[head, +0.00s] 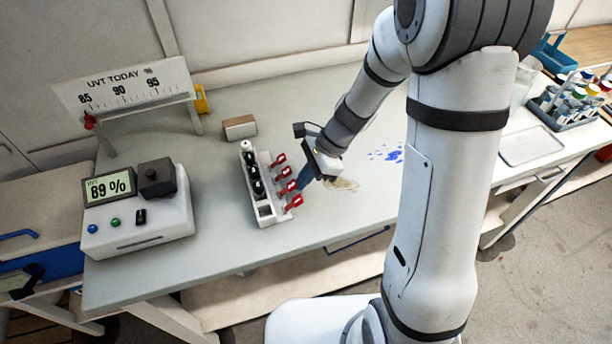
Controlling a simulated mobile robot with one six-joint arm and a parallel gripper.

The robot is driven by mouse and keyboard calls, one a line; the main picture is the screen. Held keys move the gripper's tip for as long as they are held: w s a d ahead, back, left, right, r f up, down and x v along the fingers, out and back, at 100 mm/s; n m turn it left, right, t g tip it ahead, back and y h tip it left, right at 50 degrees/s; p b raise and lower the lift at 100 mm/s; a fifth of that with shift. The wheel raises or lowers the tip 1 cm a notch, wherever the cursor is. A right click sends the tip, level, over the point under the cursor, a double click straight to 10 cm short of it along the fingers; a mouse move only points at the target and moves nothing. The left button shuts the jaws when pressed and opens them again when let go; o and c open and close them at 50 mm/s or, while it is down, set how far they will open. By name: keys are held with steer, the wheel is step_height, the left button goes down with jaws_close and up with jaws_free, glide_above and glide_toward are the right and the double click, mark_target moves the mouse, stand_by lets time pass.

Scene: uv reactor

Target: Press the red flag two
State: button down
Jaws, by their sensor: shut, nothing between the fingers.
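Several small red flags stick out in a row from the right side of a white rack (248,187) on the table. I see the farthest flag (279,160), the one after it (284,172), a third (287,188) and the nearest (294,202). Their numbers are too small to read, so I cannot tell which is two.
Dark vials (256,186) stand in the rack. Left of it is a meter (140,215) reading 89 %, and behind that a "UVT TODAY" scale board (122,88). A small box (240,128) lies behind the rack. Blue spots (392,155) mark the table to the right.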

mark_target(291, 186)
steer(key=shift+a+r, duration=0.1)
steer(key=shift+r, duration=0.05)
steer(key=h+p, duration=0.1)
steer(key=p, duration=0.1)
steer(key=a+r+h+p, duration=0.1)
steer(key=shift+s+r+t+p, duration=0.15)
steer(key=shift+r+t+p, duration=0.15)
steer(key=shift+p, duration=0.1)
steer(key=shift+s+a+r+p, duration=0.15)
steer(key=shift+a+r+p, duration=0.15)
steer(key=shift+a, duration=0.2)
steer(key=shift+s+a+r+p, duration=0.2)
steer(key=shift+a+p, duration=0.1)
steer(key=shift+a, duration=0.15)
steer(key=shift+w, duration=0.1)
steer(key=shift+r+p, duration=0.7)
steer(key=shift+r, duration=0.05)
steer(key=shift+r, duration=0.1)
